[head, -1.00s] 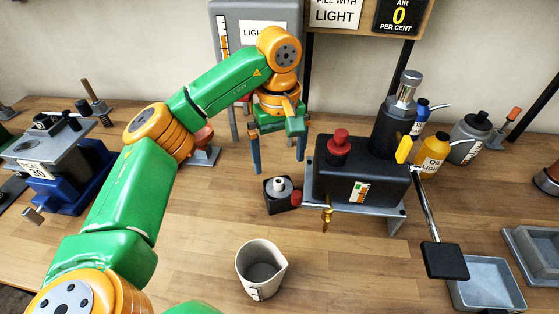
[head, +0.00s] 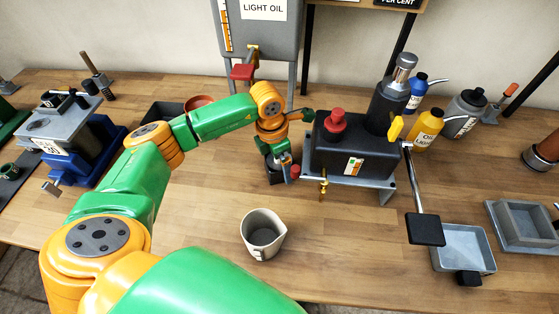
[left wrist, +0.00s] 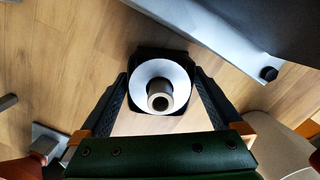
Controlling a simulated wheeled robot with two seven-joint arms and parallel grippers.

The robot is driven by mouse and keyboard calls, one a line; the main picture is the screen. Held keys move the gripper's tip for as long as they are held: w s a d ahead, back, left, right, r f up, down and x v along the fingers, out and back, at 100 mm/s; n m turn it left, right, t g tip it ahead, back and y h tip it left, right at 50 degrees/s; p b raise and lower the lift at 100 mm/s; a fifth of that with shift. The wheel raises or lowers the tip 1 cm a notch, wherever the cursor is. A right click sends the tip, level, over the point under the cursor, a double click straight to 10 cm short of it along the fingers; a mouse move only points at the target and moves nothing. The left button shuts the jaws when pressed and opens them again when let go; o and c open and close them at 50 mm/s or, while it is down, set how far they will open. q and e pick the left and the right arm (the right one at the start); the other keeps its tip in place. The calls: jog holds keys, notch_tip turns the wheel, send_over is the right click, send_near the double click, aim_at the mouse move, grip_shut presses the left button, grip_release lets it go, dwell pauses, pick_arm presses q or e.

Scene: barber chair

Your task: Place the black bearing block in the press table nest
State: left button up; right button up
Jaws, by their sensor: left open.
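The black bearing block (left wrist: 181,106) stands on the wooden bench, with a white disc and an upright grey-beige bush on top. In the head view the block (head: 273,176) is partly hidden by my left gripper (head: 279,160), which points down over it. In the left wrist view my left gripper (left wrist: 161,84) is open, one finger on each side of the block. I cannot tell whether the fingers touch it. I cannot make out for sure which fixture is the press table nest. My right gripper is not in view.
A black pump unit (head: 350,150) with a red knob stands close to the right of the block. A beaker (head: 262,235) is in front. A grey-topped fixture on a blue base (head: 80,160) stands at left. Grey trays (head: 463,247) are at right.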

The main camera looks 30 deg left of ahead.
pick_arm(q)
jog(key=shift+f, duration=0.15)
grip_shut()
jog(key=shift+w, duration=0.1)
